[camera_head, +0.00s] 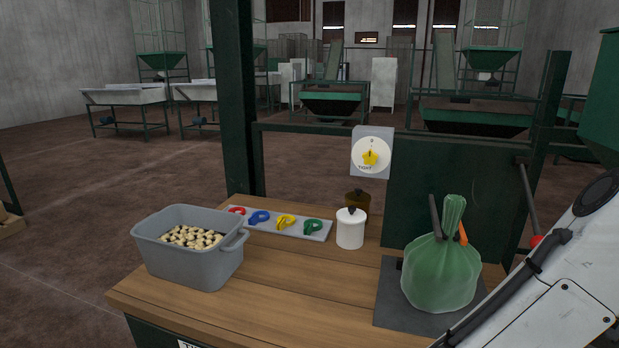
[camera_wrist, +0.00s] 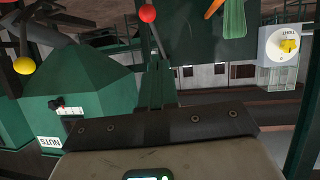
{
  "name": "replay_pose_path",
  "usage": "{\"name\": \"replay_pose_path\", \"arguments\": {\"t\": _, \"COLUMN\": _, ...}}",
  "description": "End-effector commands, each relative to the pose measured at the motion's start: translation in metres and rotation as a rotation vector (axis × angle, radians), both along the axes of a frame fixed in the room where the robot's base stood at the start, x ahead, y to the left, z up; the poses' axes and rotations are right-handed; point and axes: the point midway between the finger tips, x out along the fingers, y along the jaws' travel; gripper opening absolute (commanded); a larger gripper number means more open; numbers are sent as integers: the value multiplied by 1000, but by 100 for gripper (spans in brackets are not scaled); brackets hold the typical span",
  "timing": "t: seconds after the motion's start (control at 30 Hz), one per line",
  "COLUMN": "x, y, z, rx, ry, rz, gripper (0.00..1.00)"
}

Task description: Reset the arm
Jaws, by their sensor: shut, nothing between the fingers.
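My gripper (camera_wrist: 157,84) shows in the wrist view with its two dark fingers together and nothing between them. It is clear of the bench. In the head view my white arm comes in at the lower right, and the gripper itself is out of that frame. The wrist view is upside down. It shows a green hopper (camera_wrist: 90,90) labelled NUTS, a red knob (camera_wrist: 147,13) and a yellow knob (camera_wrist: 24,65).
A wooden bench (camera_head: 290,290) holds a grey tub of nuts (camera_head: 185,270), a rack of coloured clips (camera_head: 310,231), a white lidded jar (camera_head: 350,232) and a tied green bag (camera_head: 440,275) on a dark plate. A dial (camera_head: 371,153) is mounted behind. A red-knobbed lever (camera_head: 536,240) is near my arm.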

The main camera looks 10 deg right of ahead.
Motion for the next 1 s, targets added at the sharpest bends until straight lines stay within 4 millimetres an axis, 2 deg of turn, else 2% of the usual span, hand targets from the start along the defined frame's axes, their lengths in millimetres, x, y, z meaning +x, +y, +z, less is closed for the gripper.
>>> {"name": "replay_pose_path", "arguments": {"t": 0.17, "x": 7, "y": 3, "z": -4, "rx": -39, "ry": 47, "rz": 30, "gripper": 0}}
{"name": "replay_pose_path", "arguments": {"t": 0.27, "x": 14, "y": 8, "z": -14, "rx": -75, "ry": 106, "rz": 73, "gripper": 0}}
{"name": "replay_pose_path", "arguments": {"t": 0.47, "x": 23, "y": 26, "z": -59, "rx": -107, "ry": 257, "rz": 180, "gripper": 0}}
{"name": "replay_pose_path", "arguments": {"t": 0.6, "x": 19, "y": 42, "z": -103, "rx": -92, "ry": 377, "rz": 259, "gripper": 0}}
{"name": "replay_pose_path", "arguments": {"t": 0.77, "x": -3, "y": 62, "z": -164, "rx": -35, "ry": 529, "rz": 342, "gripper": 0}}
{"name": "replay_pose_path", "arguments": {"t": 0.87, "x": -26, "y": 78, "z": -204, "rx": 21, "ry": 629, "rz": 390, "gripper": 0}}
{"name": "replay_pose_path", "arguments": {"t": 1.0, "x": -72, "y": 104, "z": -258, "rx": 123, "ry": 771, "rz": 450, "gripper": 0}}
